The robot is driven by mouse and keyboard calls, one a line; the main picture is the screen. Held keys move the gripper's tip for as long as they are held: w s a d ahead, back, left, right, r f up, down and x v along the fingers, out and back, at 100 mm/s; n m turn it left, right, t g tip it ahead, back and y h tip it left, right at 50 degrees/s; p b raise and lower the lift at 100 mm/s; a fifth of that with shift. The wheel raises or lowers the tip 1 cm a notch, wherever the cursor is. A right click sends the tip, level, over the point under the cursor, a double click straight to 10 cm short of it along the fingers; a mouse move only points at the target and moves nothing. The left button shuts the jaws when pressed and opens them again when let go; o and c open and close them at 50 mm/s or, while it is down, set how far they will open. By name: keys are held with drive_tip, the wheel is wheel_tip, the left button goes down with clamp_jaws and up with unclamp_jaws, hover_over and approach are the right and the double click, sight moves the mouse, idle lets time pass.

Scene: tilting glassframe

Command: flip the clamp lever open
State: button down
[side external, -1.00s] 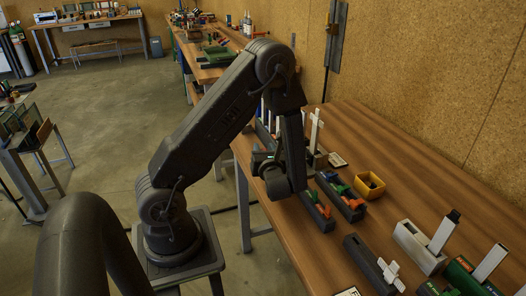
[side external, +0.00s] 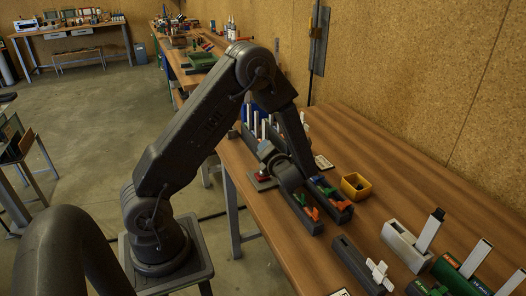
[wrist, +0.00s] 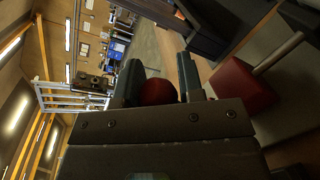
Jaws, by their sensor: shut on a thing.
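In the wrist view my gripper (wrist: 159,78) has its two dark fingers on either side of a round red knob (wrist: 157,93), and is shut on it. Beside the right finger is a red block (wrist: 240,85) with a pale rod (wrist: 280,52) rising from it to the upper right. In the side view a small red part (side external: 263,177) shows on a grey plate (side external: 262,186) at the bench's near edge, next to my wrist. My arm hides some of it there. I cannot tell how far the lever is tilted.
Black racks with coloured clips (side external: 305,212) stand close to the right of my wrist. A yellow bin (side external: 356,187) is farther right. White and green holders with upright tabs (side external: 405,243) fill the front right. Bare wood (side external: 375,130) lies along the wall.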

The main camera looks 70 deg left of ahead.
drive_tip(key=shift+w+f+m+g, duration=0.3)
drive_tip(key=shift+w+f+m, duration=0.1)
drive_tip(key=shift+m, duration=0.5)
drive_tip(key=c, duration=1.1)
unclamp_jaws()
drive_tip(key=o, duration=0.3)
drive_tip(key=shift+w, duration=0.2)
